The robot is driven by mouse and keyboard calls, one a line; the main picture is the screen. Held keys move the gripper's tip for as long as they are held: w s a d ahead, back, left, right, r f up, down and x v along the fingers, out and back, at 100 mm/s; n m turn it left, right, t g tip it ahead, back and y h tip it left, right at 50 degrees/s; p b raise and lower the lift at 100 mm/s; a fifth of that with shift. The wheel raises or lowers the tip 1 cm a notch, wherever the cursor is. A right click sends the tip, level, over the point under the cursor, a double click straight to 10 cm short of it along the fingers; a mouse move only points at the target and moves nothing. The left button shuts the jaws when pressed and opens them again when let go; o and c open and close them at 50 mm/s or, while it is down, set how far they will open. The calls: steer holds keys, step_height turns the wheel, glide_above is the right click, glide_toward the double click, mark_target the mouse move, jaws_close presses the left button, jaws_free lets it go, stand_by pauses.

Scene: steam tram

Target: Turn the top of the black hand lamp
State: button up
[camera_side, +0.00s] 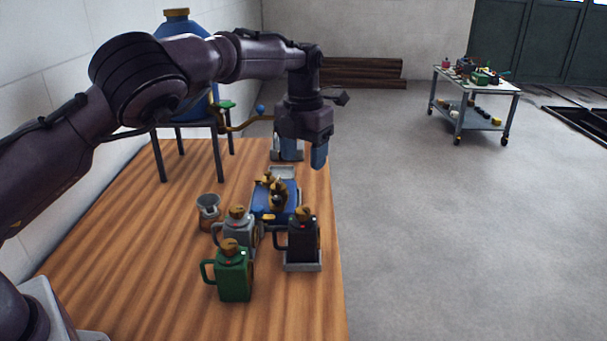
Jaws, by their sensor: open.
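The black hand lamp (302,246) stands upright on a small grey plate (310,267) at the table's right edge. Its top (304,213) is a brownish cap, and its handle faces left. My gripper (304,156) is open, with blue fingers pointing down. It appears above and behind the lamp in the picture, apart from it, with nothing seen between the fingers. How far it is from the lamp in depth is hard to tell.
A grey lamp (240,238) and a green lamp (234,276) stand left of the black one. Behind are a blue tray (262,212) with brass parts and a small metal cup (208,207). A blue tank (182,28) stands at back left. The wooden table (150,270) is clear at front left.

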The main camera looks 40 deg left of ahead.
steer(key=shift+r, duration=0.45)
